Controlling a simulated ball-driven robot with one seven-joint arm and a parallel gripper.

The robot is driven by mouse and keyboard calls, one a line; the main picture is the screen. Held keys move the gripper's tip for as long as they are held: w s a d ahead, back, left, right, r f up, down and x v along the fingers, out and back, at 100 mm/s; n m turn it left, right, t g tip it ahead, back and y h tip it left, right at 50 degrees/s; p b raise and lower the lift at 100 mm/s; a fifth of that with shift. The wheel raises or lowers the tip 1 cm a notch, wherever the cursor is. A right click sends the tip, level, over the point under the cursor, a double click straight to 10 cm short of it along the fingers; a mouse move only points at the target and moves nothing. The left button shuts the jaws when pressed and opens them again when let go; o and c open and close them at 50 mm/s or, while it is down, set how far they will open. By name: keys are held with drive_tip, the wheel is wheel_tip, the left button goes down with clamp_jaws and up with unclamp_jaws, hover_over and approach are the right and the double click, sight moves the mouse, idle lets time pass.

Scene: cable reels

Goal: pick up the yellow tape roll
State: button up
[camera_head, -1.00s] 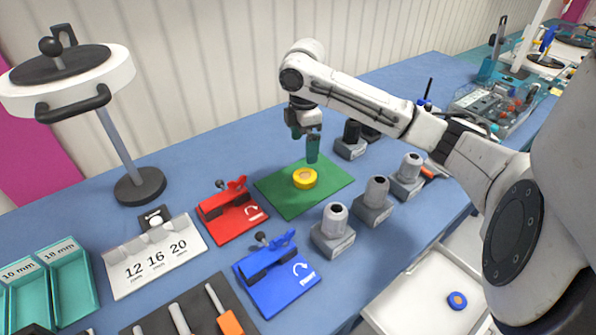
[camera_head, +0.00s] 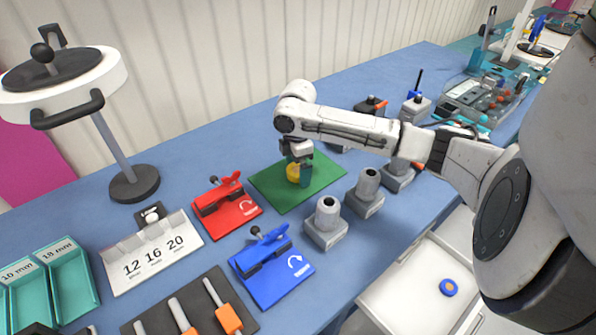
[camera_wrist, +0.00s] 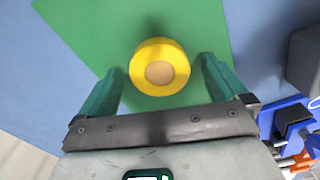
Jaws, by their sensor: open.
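The yellow tape roll (camera_head: 293,173) lies flat on the green mat (camera_head: 322,171), partly hidden by my gripper in the head view. In the wrist view the yellow tape roll (camera_wrist: 160,67) shows its whole yellow ring and tan centre. My gripper (camera_head: 299,172) is low over the mat at the roll. In the wrist view the teal fingers of my gripper (camera_wrist: 160,72) are open, one on each side of the roll, with gaps showing on both sides. The roll sits around and slightly beyond the fingertips.
A red clamp block (camera_head: 226,206) stands left of the mat and a blue one (camera_head: 272,265) in front. Grey posts (camera_head: 326,223) stand right of the mat. A blue roll (camera_head: 449,287) lies in the white drawer (camera_head: 405,290). The bare mat around the roll is clear.

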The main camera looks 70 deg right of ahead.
drive_tip(key=c, duration=1.1)
drive_tip(key=shift+r, duration=0.1)
drive_tip(key=shift+c, duration=0.2)
